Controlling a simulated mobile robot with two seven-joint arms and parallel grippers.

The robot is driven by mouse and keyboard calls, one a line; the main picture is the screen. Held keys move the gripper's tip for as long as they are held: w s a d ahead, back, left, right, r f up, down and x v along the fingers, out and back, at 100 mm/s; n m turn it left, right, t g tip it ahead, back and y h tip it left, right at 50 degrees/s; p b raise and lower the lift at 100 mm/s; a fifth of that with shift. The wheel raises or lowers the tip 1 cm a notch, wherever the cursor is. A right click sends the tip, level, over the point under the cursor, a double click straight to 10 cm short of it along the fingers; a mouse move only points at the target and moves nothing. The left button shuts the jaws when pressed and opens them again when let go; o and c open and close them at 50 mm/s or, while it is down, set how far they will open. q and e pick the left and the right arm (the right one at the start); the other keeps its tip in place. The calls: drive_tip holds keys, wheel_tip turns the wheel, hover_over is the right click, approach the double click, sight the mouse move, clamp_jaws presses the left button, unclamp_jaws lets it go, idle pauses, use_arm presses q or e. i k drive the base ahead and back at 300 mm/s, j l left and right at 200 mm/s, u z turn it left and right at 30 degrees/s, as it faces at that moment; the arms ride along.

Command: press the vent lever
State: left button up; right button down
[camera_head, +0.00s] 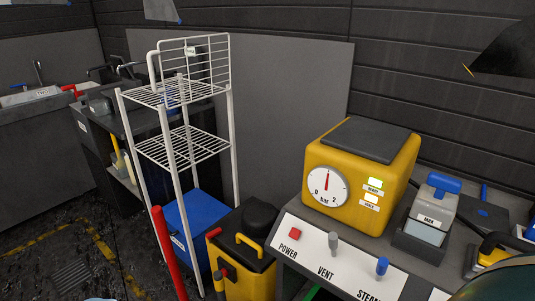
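The vent lever (333,243) is a short grey knob standing up from the white sloping panel (345,270) at the front of a dark bench. The word VENT is printed below and left of it. Behind the panel stands a yellow machine (325,158) with a round dial (327,187) and two lit labels. Neither of my grippers is in view, and nothing touches the vent lever.
A grey tank with a blue cap (441,182) stands right of the yellow machine. A white wire rack (182,146), a red pole (166,250) and a yellow-black canister (243,245) stand left of the panel. A dark rounded shape (500,285) covers the lower right corner.

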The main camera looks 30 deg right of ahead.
sight(332, 236)
drive_tip(key=z, duration=1.4)
